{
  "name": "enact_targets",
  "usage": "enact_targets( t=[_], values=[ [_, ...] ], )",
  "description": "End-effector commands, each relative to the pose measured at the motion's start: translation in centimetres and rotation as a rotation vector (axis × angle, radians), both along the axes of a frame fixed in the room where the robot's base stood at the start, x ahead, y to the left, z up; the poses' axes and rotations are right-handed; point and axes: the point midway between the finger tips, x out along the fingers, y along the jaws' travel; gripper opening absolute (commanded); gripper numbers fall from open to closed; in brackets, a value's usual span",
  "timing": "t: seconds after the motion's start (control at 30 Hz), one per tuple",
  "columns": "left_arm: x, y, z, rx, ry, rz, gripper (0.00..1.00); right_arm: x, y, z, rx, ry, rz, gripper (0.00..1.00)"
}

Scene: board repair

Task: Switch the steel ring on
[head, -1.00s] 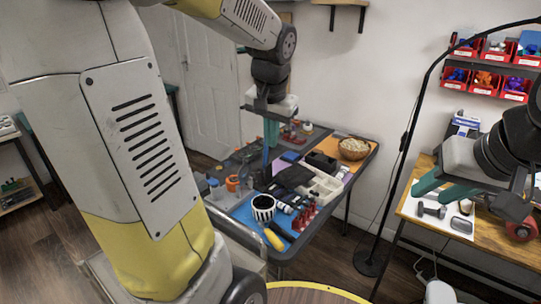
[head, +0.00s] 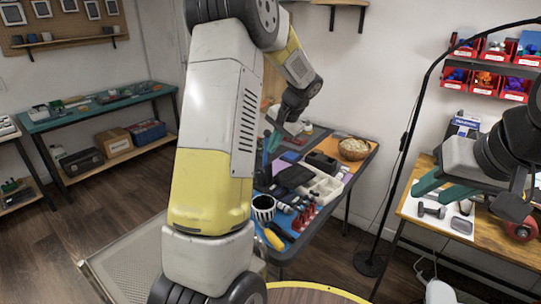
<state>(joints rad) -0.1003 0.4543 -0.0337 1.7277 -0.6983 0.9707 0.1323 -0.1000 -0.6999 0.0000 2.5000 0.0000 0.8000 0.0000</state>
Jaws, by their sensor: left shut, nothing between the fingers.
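I cannot make out a steel ring or a switch on one in the head view. My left gripper (head: 267,160) has teal fingers, is shut and empty, and points down over the crowded middle table (head: 290,262). My own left arm covers the left part of that table, so what lies there is hidden. My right gripper (head: 429,193) has its teal fingers apart, with nothing seen between them, above the wooden table (head: 408,206) at the right.
The middle table holds a striped cup (head: 263,205), red upright pieces (head: 303,216), a light compartment tray (head: 322,186) and a basket (head: 353,149). A black lamp pole (head: 398,170) stands between the tables. A green-topped bench (head: 60,119) stands at the left.

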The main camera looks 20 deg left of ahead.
Motion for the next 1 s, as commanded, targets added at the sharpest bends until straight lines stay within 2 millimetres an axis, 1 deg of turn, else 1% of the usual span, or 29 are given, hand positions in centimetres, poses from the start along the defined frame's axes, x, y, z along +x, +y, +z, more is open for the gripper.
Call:
enact_targets(
  t=[0.13,0.27,0.63,0.7,0.8,1.0],
  values=[
    [0.0,0.3,-0.6,0.0,0.002,0.001,0.0,0.0,0.0,0.0,0.0,0.0,0.0,0.36],
    [0.2,1.0,-2.3,0.001,0.005,0.001,0.0,0.0,0.0,0.0,0.0,0.0,0.0,0.36],
    [1.3,4.0,-9.4,-0.001,0.004,0.002,0.0,0.0,0.0,0.0,0.0,0.0,0.0,0.36],
    [1.8,5.3,-9.0,-0.001,-0.002,0.005,0.0,0.0,0.0,0.0,0.0,0.0,0.0,0.36],
    [2.2,6.5,-8.8,-0.001,-0.001,0.004,0.0,0.0,0.0,0.0,0.0,0.0,0.0,0.36],
    [2.6,7.6,-8.6,0.0,-0.001,0.0,0.0,0.0,0.0,0.0,0.0,0.0,0.0,0.36]
  ],
)
